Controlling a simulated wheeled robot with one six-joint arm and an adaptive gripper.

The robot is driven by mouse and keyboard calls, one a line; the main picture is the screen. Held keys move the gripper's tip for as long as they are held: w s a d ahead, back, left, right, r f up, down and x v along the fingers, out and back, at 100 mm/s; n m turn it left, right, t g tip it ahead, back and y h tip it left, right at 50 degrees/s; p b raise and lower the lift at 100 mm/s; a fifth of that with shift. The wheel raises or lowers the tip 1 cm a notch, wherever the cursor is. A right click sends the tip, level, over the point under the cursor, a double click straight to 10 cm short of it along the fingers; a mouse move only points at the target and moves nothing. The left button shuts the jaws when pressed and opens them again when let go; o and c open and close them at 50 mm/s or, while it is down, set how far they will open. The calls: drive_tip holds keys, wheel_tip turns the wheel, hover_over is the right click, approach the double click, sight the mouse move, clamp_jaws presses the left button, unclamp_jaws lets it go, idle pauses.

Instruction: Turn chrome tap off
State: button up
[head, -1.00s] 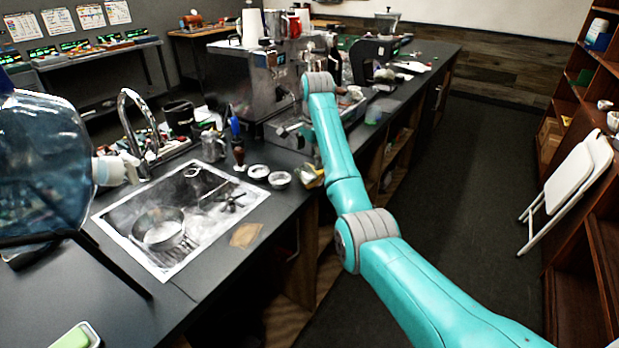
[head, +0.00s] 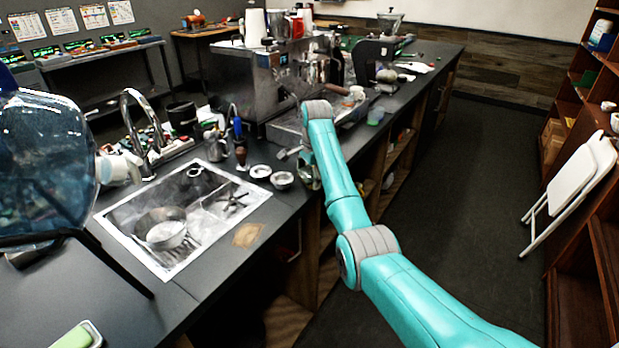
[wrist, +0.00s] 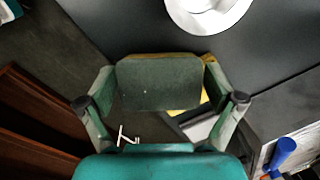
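The chrome tap (head: 133,115) rises as a tall curved spout behind the sink (head: 170,225), at the left of the head view. Its handle is not clear, and I cannot tell whether water flows. My gripper (head: 307,172) is at the counter's front edge, well right of the tap and right of the small white bowls. The tap is not in the wrist view.
A white bowl (head: 282,179) sits near my gripper. A metal pitcher (head: 215,147) and a blue-handled tool (head: 236,127) stand between it and the tap. A large blue water bottle (head: 40,165) fills the left. The espresso machine (head: 262,85) is behind.

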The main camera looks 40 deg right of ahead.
drive_tip(key=c, duration=0.3)
drive_tip(key=shift+c, duration=0.2)
